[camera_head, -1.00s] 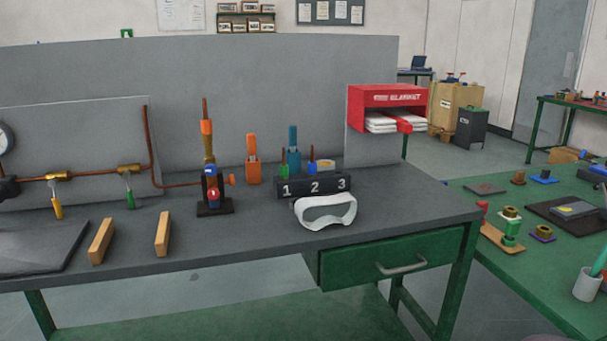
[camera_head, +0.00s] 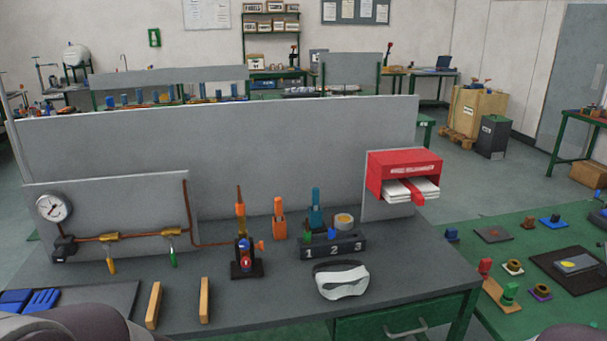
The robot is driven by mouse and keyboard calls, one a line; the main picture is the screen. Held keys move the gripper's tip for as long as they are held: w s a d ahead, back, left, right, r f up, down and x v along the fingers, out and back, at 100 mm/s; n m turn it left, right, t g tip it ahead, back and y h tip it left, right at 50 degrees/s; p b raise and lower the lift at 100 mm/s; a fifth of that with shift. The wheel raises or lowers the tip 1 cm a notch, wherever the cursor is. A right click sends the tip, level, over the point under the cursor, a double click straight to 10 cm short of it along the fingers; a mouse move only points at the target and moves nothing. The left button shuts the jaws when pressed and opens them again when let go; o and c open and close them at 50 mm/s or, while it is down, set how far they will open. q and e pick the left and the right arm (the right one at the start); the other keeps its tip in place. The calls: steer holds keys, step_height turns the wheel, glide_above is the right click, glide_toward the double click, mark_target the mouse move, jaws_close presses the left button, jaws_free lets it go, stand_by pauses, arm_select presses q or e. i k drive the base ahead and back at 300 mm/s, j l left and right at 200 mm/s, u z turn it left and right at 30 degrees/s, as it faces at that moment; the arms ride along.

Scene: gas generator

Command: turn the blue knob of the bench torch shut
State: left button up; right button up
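The bench torch (camera_head: 241,228) stands upright on a dark base on the grey bench, left of the picture's middle. Its burner tube is copper and orange. A blue part with a red marking, which looks like the blue knob (camera_head: 245,253), sits low on its front; how far it is turned I cannot tell. An orange knob sticks out at its right side. A copper pipe runs from the torch to the left panel. Neither gripper is in view; only parts of my arms show at the bottom edge, well apart from the torch.
White goggles (camera_head: 341,280) and a numbered block (camera_head: 333,248) lie right of the torch. Two wooden bars (camera_head: 204,300) lie in front. A gauge (camera_head: 54,207) and two valves are at left, blue gloves (camera_head: 30,300) on a dark mat.

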mark_target(244, 245)
steer(key=i+l+u, duration=0.1)
steer(key=i+l, duration=0.7)
